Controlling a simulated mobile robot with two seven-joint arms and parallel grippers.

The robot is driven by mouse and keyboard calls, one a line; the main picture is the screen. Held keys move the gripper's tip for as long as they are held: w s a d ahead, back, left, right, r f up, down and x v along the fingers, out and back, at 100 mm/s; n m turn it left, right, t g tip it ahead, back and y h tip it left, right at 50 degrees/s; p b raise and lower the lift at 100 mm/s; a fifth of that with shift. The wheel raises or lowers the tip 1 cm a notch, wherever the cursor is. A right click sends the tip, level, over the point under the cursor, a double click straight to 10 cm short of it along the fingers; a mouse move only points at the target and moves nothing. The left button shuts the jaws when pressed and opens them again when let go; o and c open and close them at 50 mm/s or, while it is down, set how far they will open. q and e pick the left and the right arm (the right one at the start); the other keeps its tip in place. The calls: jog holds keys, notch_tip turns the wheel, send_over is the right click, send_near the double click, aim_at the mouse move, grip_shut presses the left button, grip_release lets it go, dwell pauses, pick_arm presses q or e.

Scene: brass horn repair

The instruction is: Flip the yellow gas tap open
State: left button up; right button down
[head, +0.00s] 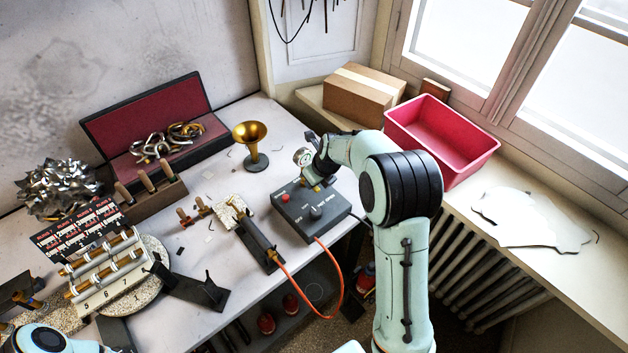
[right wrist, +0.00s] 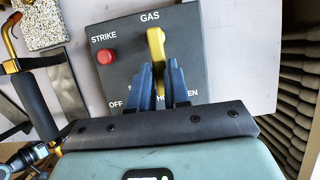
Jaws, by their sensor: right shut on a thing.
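The yellow gas tap (right wrist: 156,45) stands on the dark grey gas box (head: 292,214), below the word GAS in the right wrist view. My right gripper (right wrist: 158,80) has its blue fingers on either side of the tap's handle and is shut on it. The handle runs nearly straight up and down in that view, between the partly covered labels OFF and OPEN. In the head view my right gripper (head: 318,176) is over the box's far edge, and my arm hides part of it. Only a piece of my left arm shows at the lower left; its fingers are not seen.
A red STRIKE button (right wrist: 106,57) is left of the tap. An orange hose (head: 340,285) leaves the box's front. A brass horn bell (head: 250,136) stands behind it, near the open red-lined case (head: 160,115). A pink bin (head: 440,135) is at the right on the sill.

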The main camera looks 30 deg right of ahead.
jog(key=c, duration=1.1)
grip_release()
jog(key=shift+r, duration=0.1)
jog(key=v, duration=1.3)
jog(key=shift+s+r, duration=0.1)
jog(key=shift+s, duration=0.05)
